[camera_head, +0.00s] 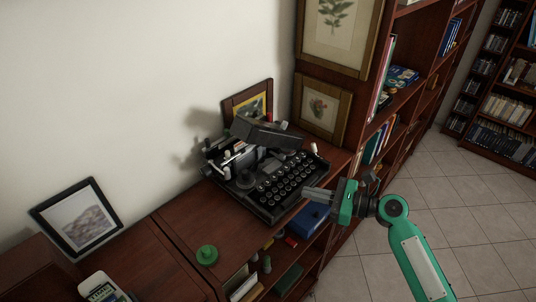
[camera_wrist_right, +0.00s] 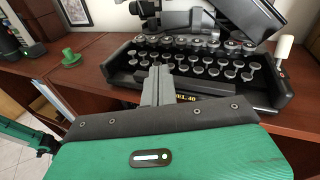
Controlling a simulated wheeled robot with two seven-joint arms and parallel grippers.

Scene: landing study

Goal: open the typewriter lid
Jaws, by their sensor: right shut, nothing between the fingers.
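The black typewriter (camera_head: 283,182) stands on the reddish-brown wooden cabinet top against the wall. Its lid (camera_head: 268,134) is raised and tilted above the machine's body, and the inner parts show beneath it. In the right wrist view the raised lid (camera_wrist_right: 252,17) is at the top right, behind the rows of round keys (camera_wrist_right: 190,62). My right gripper (camera_head: 306,194) is shut and empty at the typewriter's front right edge. In the right wrist view its fingers (camera_wrist_right: 158,72) point at the front of the keyboard; I cannot tell whether they touch it. My left gripper is not in view.
A green round object (camera_head: 207,255) sits on the cabinet top (camera_head: 165,243) left of the typewriter. A framed picture (camera_head: 76,217) leans on the wall farther left. Another small frame (camera_head: 248,100) stands behind the typewriter. Bookshelves (camera_head: 408,70) rise at right; the tiled floor (camera_head: 470,215) is clear.

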